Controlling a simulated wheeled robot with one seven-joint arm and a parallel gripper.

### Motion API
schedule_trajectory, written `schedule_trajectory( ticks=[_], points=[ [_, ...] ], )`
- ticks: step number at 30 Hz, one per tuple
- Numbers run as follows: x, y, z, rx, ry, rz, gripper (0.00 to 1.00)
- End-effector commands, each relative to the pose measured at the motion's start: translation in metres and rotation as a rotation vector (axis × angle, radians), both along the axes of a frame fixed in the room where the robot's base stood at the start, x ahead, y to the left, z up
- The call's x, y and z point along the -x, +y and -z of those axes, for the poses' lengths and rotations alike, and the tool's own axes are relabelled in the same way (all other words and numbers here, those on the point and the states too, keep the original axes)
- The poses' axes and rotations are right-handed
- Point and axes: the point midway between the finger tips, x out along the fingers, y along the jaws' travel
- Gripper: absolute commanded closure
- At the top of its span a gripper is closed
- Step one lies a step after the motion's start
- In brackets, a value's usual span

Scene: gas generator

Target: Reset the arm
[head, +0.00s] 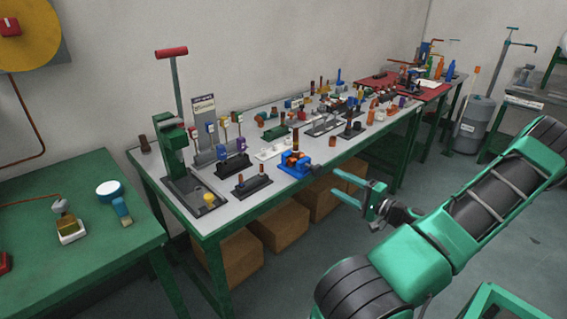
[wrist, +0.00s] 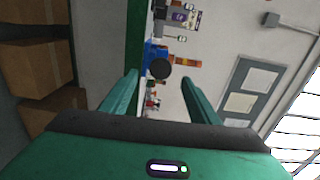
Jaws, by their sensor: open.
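My gripper (head: 341,186) is open and empty in the head view. It hangs in the air in front of the long workbench's front edge, to the right of a blue vise-like fixture (head: 293,165). My green arm reaches in from the right, with its elbow low at the front. In the wrist view, my two green fingers (wrist: 160,92) stand wide apart with nothing between them. The wrist picture is turned on its side, and the blue fixture (wrist: 152,55) shows beyond the fingers with a dark round end facing me.
The long grey-topped workbench (head: 152,180) carries several small tools and a green press (head: 174,145). Cardboard boxes (head: 232,258) sit beneath it. A green table (head: 40,235) stands at the left. Floor (head: 505,225) is open at the right.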

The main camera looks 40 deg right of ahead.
Motion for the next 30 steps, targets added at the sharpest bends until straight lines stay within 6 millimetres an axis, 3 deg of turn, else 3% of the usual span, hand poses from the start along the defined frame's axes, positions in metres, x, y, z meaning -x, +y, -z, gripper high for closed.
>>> schedule_trajectory(
  ticks=[7, 10, 15, 19, 24, 30],
  points=[
    [-0.001, 0.002, 0.0, 0.002, 0.005, -0.007, 0.44],
    [-0.008, 0.014, 0.003, 0.019, 0.04, -0.055, 0.44],
    [-0.024, 0.065, 0.015, 0.088, 0.191, -0.247, 0.44],
    [-0.026, 0.108, 0.027, 0.159, 0.341, -0.415, 0.44],
    [-0.016, 0.149, 0.036, 0.256, 0.534, -0.596, 0.44],
    [0.006, 0.18, 0.034, 0.38, 0.75, -0.756, 0.44]
  ],
)
